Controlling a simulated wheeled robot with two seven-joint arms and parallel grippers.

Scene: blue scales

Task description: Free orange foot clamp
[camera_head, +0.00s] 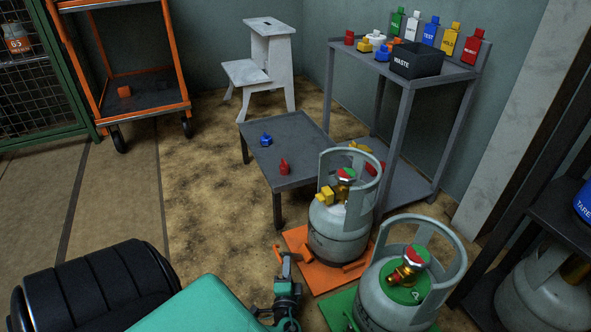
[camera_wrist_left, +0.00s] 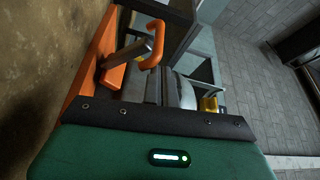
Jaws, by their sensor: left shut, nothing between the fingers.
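A grey gas cylinder (camera_head: 340,228) with a yellow valve fitting stands upright on an orange base plate (camera_head: 312,276). Small orange clamp parts (camera_head: 355,266) sit low beside the cylinder's foot. My left gripper (camera_head: 288,262) is at the plate's left edge, shut and empty. In the left wrist view a bent orange clamp handle (camera_wrist_left: 153,46) stands just beyond the gripper fingers (camera_wrist_left: 170,88), and the orange plate edge (camera_wrist_left: 92,62) runs along the left. I cannot tell whether the fingers touch the handle. My right gripper is not in view.
A second cylinder (camera_head: 395,300) stands on a green base close on the right. Behind is a low grey table (camera_head: 290,150) with blue and red fittings.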

